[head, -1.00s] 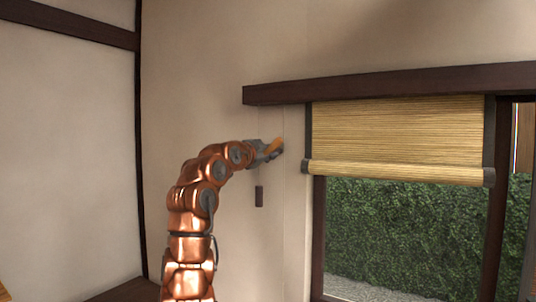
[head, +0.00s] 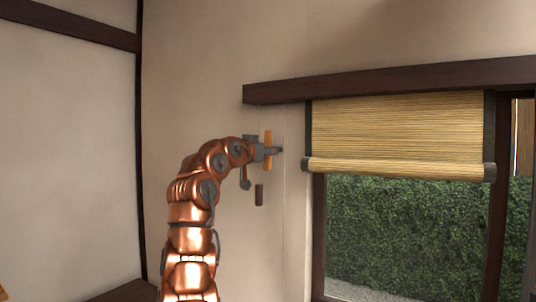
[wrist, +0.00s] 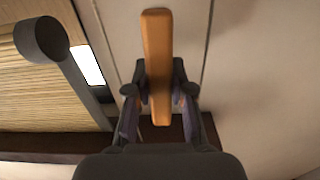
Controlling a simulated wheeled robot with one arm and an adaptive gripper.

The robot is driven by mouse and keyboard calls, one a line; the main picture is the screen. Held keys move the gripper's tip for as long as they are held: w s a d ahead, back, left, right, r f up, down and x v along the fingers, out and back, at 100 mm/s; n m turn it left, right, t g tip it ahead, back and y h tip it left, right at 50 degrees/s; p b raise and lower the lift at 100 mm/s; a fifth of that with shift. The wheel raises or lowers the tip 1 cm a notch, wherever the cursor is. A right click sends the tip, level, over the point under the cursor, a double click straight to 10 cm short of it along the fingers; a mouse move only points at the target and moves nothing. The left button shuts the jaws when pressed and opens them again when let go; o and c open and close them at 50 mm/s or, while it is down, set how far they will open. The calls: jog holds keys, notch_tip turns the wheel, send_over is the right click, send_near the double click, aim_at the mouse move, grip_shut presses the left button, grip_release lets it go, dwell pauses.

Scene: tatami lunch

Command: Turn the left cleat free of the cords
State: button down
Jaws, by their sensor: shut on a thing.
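The left cleat (head: 268,140), an orange-brown wooden bar, stands upright at the wall left of the blind. My gripper (head: 268,150) is shut on it around its middle. In the wrist view the cleat (wrist: 157,60) runs nearly lengthwise between the two fingers of my gripper (wrist: 160,88), with its ends projecting past them. A thin pale cord (head: 284,215) hangs down the wall just right of the cleat. Thin lines also run beside the cleat in the wrist view. I cannot tell whether any cord touches the cleat; the fingers hide its middle.
A small dark brown block (head: 259,195) hangs below the gripper by the wall. The bamboo blind (head: 400,135) is partly lowered at the right under a dark beam (head: 400,80); its end cap (wrist: 40,40) is near in the wrist view. The wall left of my arm is clear.

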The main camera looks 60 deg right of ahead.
jog(key=shift+f+n, duration=0.1)
jog(key=shift+n, duration=0.3)
jog(key=c, duration=1)
grip_release()
jog(key=shift+a, duration=0.15)
jog(key=a, duration=1.1)
jog(key=shift+s+a, duration=0.2)
jog(key=shift+a, duration=0.15)
